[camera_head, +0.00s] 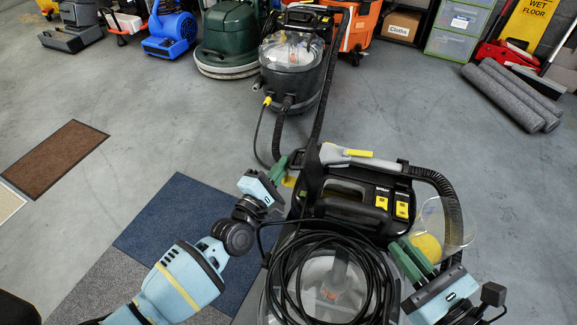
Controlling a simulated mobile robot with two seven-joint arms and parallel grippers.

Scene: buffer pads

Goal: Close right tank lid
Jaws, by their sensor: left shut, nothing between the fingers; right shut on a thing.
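The machine (345,200) with a black body and yellow switches stands in front of me. A clear, rounded tank lid (452,222) is at its right side, raised and tilted. A round yellow part (427,247) shows beside or through the lid. My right gripper (410,258) has green fingers and is shut at the lid's lower left edge; the exact contact is hard to see. My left gripper (281,169) is shut and empty, close to the machine's left side by the black handle bar. The right tank's opening is largely hidden by my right gripper.
A coiled black cable (300,285) lies over a clear dome at the machine's front. A grey wand (365,161) and ribbed hose cross its top. A blue mat (180,225) lies left. Rolled grey mats (515,97) lie back right. Floor between is clear.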

